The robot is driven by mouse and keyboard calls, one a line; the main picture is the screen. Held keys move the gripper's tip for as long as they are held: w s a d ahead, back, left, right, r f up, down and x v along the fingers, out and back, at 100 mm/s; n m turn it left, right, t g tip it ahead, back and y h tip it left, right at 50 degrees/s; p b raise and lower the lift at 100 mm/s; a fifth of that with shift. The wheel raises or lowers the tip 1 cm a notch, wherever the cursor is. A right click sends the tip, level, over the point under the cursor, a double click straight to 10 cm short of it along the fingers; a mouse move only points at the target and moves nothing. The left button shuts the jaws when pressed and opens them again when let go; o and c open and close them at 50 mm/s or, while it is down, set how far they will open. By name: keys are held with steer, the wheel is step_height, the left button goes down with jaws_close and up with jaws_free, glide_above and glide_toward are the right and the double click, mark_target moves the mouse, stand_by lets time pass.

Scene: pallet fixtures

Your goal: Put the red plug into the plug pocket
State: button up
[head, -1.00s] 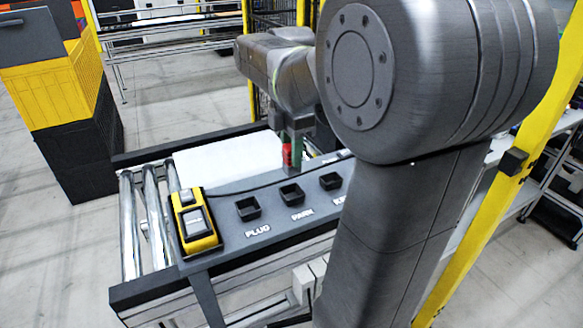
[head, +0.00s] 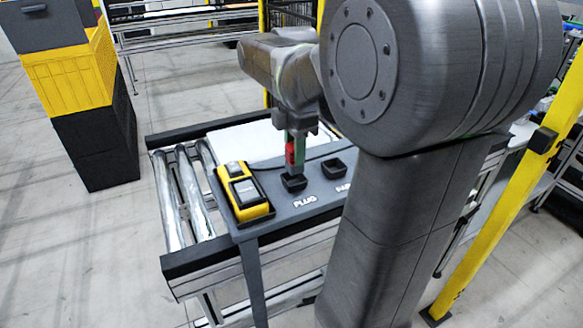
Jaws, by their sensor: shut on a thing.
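My gripper (head: 297,160) is shut on the red plug (head: 290,152), which shows between its greenish fingers. The plug is held roughly upright. The plug pocket (head: 294,184) is a black square socket in the grey fixture plate, with the word PLUG in front of it. In the picture, the gripper's lower end is right at the back rim of this pocket. I cannot tell whether the plug's lower end is above, behind or inside the pocket, as the fingers hide it.
A second black pocket (head: 334,169), marked PARK, lies to the right. A yellow and black device (head: 244,192) stands left of the plug pocket. A white sheet (head: 235,138) lies behind. Metal rollers (head: 185,195) are at the left. My arm hides the plate's right side.

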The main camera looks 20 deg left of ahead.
mark_target(294, 166)
steer(key=shift+f, duration=2.05)
steer(key=shift+f, duration=0.1)
steer(key=o, duration=1)
step_height(294, 166, up, 12)
steer(key=shift+r+p, duration=0.1)
steer(key=shift+p, duration=0.25)
step_height(294, 166, down, 13)
steer(key=shift+r+b, duration=0.1)
steer(key=shift+b, duration=0.55)
steer(key=shift+r+p, duration=0.3)
steer(key=shift+r, duration=1.85)
